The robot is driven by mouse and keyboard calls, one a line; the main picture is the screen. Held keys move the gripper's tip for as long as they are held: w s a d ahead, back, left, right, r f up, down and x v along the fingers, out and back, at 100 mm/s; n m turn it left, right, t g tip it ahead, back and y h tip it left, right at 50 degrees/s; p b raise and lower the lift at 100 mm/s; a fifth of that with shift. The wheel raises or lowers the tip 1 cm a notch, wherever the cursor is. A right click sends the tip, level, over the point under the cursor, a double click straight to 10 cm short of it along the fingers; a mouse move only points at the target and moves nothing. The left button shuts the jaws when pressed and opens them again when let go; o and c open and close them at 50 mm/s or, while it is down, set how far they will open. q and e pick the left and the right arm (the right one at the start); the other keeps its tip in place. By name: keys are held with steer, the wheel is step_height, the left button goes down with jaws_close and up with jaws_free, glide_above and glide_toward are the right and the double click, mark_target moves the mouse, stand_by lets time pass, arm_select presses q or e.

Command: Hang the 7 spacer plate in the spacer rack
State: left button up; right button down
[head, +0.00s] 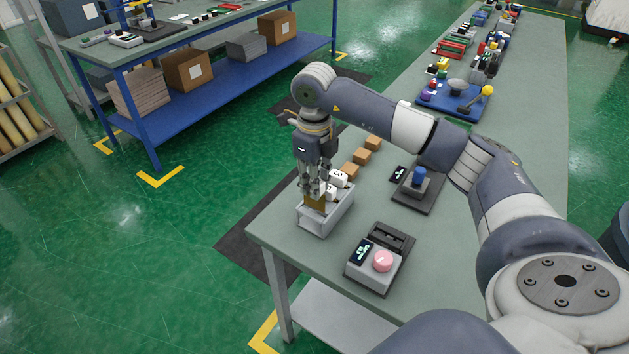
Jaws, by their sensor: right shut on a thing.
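My right gripper (314,187) points down over the near-left corner of the table and is shut on a brown-yellow plate (316,204). The plate is upright, and its lower part is at or inside the light grey, open-topped spacer rack (340,222). I cannot tell whether it hangs on the rack or only on my fingers, and I cannot read a number on it. White numbered tags stand at the rack's far right side; one (339,176) reads 3, and the other is partly hidden by my fingers. My left gripper is not in view.
A grey device with a pink knob (382,261) stands right of the rack. A dark stand with a blue part (418,176) is behind it. Brown blocks (361,157) line the table's left edge. Farther back are a blue tray (452,98) and many small items.

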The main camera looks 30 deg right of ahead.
mark_target(315, 208)
stand_by(0.5)
steer(key=shift+f+b, duration=2.55)
steer(key=shift+f, duration=0.8)
steer(key=c, duration=1.3)
jaws_free()
step_height(315, 208, up, 12)
steer(key=shift+r, duration=0.1)
